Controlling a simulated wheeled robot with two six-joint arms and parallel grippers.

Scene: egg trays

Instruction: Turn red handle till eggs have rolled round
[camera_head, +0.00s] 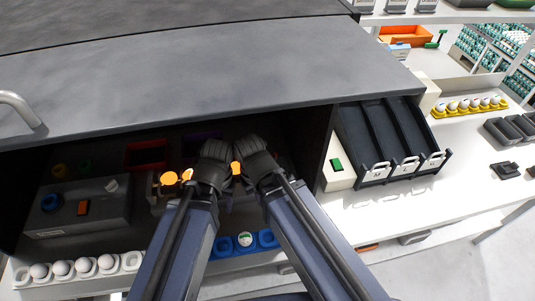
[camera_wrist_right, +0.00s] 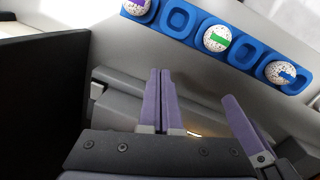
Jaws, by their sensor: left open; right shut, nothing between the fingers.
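Orange glowing eggs (camera_head: 169,178) lie in a row under the dark hood, partly behind my grippers. I cannot make out a red handle; the grippers may hide it. My left gripper (camera_head: 213,152) is at the row, between the glowing eggs; its fingertips are hidden in the head view. My right gripper (camera_head: 250,146) is close beside it on the right. In the right wrist view its two purple fingers (camera_wrist_right: 159,100) are together with nothing between them. Another purple finger (camera_wrist_right: 242,125) shows apart to the right, seemingly the left gripper's.
A blue tray (camera_head: 265,238) with marked eggs lies in front; it also shows in the wrist view (camera_wrist_right: 242,55). A white egg tray (camera_head: 130,261) is at left. A grey control box (camera_head: 105,215) stands under the low hood (camera_head: 240,85). Black chutes (camera_head: 380,130) stand right.

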